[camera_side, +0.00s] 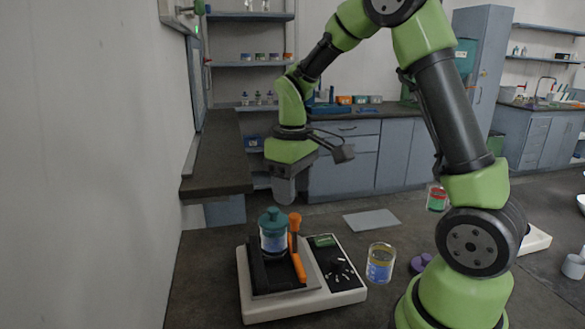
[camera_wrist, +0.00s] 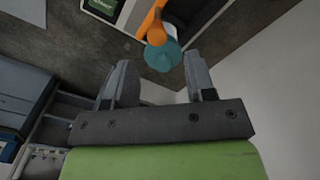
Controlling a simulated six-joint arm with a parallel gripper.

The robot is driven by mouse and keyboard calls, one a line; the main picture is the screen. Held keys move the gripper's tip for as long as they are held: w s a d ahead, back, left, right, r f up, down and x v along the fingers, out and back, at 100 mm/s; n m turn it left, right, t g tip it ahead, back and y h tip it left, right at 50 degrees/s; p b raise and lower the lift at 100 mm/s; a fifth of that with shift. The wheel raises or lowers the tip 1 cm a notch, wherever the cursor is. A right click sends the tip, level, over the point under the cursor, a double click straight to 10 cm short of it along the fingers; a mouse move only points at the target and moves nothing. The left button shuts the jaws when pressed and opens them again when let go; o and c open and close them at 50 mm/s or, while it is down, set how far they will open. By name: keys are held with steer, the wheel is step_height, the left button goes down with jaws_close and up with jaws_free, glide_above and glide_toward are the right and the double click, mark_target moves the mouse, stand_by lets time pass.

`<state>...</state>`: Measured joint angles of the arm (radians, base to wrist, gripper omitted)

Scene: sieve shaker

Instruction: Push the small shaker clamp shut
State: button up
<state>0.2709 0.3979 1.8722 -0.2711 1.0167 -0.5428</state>
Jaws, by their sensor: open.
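The small shaker (camera_side: 302,275) is a white base with a black panel, standing on the dark bench. Its orange clamp (camera_side: 296,250) stands upright beside a clear jar with a teal lid (camera_side: 272,219) and blue label. In the wrist view the orange clamp (camera_wrist: 152,22) and the teal lid (camera_wrist: 163,56) lie beyond the fingertips. My gripper (camera_wrist: 160,78) is open and empty, its two grey fingers apart. In the side view my gripper (camera_side: 284,190) hangs above the jar, clear of the clamp. Whether the clamp is fully open cannot be told.
A glass beaker with a blue label (camera_side: 381,262) stands right of the shaker. A purple object (camera_side: 420,262) lies near my base. A grey flat plate (camera_side: 371,220) lies behind on the bench. A wall (camera_side: 90,160) rises on the left.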

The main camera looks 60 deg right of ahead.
step_height(320, 180, up, 5)
stand_by(0.6)
steer(key=s+a+r+m+t+y, duration=0.1)
steer(key=s+a+r+m+t, duration=0.1)
steer(key=s+a, duration=0.3)
steer(key=s+a+r+m+t+y, duration=0.1)
steer(key=s+a+r+t, duration=0.3)
steer(key=s, duration=0.5)
steer(key=shift+a+m+t, duration=0.5)
steer(key=shift+a+t, duration=0.1)
steer(key=shift+a, duration=0.2)
stand_by(0.5)
